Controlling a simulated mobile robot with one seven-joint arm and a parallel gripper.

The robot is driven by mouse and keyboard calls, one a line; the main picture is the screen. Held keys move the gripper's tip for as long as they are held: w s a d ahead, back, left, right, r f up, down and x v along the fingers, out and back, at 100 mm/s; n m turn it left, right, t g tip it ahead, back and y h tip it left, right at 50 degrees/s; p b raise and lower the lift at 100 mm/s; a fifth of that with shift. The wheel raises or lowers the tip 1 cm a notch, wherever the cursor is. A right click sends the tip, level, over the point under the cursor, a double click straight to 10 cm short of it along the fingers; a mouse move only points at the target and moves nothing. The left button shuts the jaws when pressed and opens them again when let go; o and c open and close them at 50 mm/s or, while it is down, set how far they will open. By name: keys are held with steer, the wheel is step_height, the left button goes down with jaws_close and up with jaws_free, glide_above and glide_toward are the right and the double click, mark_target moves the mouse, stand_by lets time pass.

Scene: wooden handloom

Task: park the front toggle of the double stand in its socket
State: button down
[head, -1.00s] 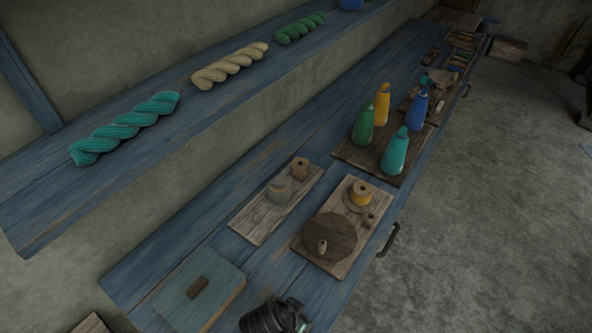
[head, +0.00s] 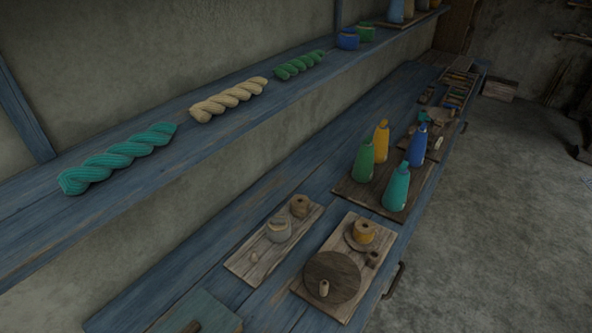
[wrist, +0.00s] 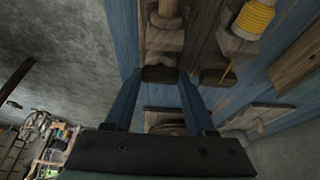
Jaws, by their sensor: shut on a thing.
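In the wrist view, my gripper's (wrist: 160,78) two blue fingers are shut on a small dark brown piece (wrist: 160,74); I cannot tell whether it is the toggle. In the head view, the gripper is out of frame. One wooden board bears a round dark disc (head: 338,270) with a small upright pale peg (head: 324,288), a yellow spool (head: 363,232) and a small brown cup (head: 372,259). The board to its left bears a grey pot (head: 279,230), a brown spool (head: 300,206) and a small pale peg (head: 254,257). Which is the double stand, and its socket, is unclear.
Behind the boards stand several tall cones, including a teal one (head: 397,187), on a dark board. A box lid (head: 198,312) lies at the near edge. A shelf (head: 110,215) with skeins runs along the left. Blue bench top is bare between them.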

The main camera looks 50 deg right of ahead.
steer(key=shift+c, duration=0.8)
jaws_free()
steer(key=v, duration=1.3)
